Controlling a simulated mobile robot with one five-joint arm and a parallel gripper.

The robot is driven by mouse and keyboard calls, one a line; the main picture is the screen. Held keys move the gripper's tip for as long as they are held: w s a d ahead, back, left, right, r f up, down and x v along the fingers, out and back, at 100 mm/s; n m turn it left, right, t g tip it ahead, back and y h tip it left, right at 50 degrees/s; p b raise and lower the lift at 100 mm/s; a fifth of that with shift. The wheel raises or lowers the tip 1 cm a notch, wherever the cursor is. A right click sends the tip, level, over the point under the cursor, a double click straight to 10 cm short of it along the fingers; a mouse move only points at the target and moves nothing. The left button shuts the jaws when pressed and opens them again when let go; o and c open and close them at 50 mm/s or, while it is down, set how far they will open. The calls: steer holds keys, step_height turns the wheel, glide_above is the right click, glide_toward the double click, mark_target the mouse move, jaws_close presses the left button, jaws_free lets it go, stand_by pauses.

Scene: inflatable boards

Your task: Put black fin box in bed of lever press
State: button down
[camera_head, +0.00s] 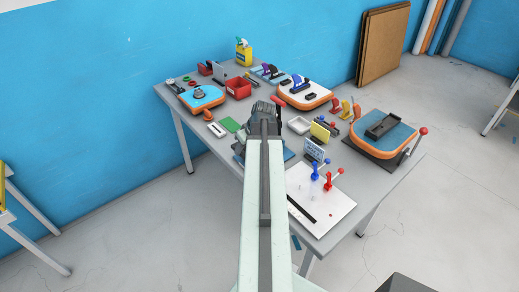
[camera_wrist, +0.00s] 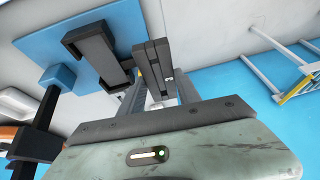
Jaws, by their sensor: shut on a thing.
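My gripper (camera_head: 264,112) is at the far end of my arm, over the middle of the table. In the wrist view my gripper (camera_wrist: 158,86) is shut on the black fin box (camera_wrist: 150,58), a dark slotted bar held between the fingers. What looks like the lever press shows as a blue base plate (camera_wrist: 128,22) with a black channel-shaped bed (camera_wrist: 92,50). The fin box is to the right of the bed and apart from it in the picture; its height is unclear. In the head view my arm hides most of the press, leaving some blue base (camera_head: 289,155).
An orange-and-blue board (camera_head: 374,143) with a black block stands at the right. A white sheet (camera_head: 325,212) with blue and red levers lies at the front. A small sign (camera_head: 314,150), a white tray (camera_head: 299,125) and a red bin (camera_head: 238,88) crowd the middle.

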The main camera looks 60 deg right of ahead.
steer(key=s+d, duration=0.1)
steer(key=d, duration=0.4)
steer(key=s+d, duration=0.1)
steer(key=d, duration=0.1)
steer(key=shift+s+d+f, duration=0.35)
steer(key=shift+d+f, duration=0.05)
steer(key=f+b, duration=0.2)
steer(key=d+f+b, duration=0.1)
steer(key=b, duration=0.1)
steer(key=shift+s+d+f, duration=0.1)
steer(key=shift+s+f, duration=0.15)
steer(key=shift+s, duration=0.05)
steer(key=shift+f+b, duration=0.6)
steer(key=shift+b, duration=0.05)
steer(key=shift+f, duration=0.1)
steer(key=c, duration=0.8)
jaws_free()
steer(key=shift+c, duration=0.2)
